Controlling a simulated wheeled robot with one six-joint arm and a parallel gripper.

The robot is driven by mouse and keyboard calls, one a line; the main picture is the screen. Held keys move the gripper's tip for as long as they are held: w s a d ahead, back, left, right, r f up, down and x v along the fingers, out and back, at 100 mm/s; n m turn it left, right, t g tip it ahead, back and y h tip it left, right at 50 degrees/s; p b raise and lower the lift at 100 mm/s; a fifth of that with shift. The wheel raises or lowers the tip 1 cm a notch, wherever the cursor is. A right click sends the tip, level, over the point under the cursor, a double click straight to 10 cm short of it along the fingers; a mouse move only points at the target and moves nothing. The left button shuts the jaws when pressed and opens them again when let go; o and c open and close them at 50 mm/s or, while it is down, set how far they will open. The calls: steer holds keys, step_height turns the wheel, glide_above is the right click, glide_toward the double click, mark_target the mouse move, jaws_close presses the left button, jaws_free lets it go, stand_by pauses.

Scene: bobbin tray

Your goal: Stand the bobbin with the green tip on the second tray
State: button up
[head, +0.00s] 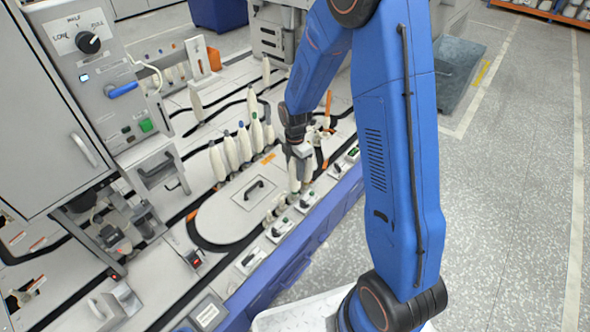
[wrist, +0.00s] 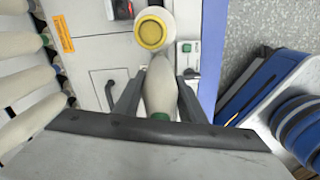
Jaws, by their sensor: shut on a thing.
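My gripper (wrist: 158,95) is shut on a cream bobbin (wrist: 158,88) between its two dark fingers. The bobbin's green tip (wrist: 160,116) shows at its near end, toward the wrist. In the head view my gripper (head: 300,153) is above the front of the machine deck, and the held bobbin (head: 296,178) points down, partly hidden by the gripper. I cannot make out which piece is the second tray.
Several cream bobbins with coloured tips (head: 231,152) stand in a row left of my gripper. A pale cover plate with a black handle (head: 235,210) lies in front of them. Small switch boxes (head: 279,230) line the deck's front edge. A grey control box (head: 90,60) stands at left.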

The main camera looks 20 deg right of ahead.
steer(key=shift+f, duration=0.6)
steer(key=o, duration=0.9)
steer(key=shift+c, duration=0.2)
steer(key=shift+r, duration=0.15)
steer(key=shift+r, duration=5.35)
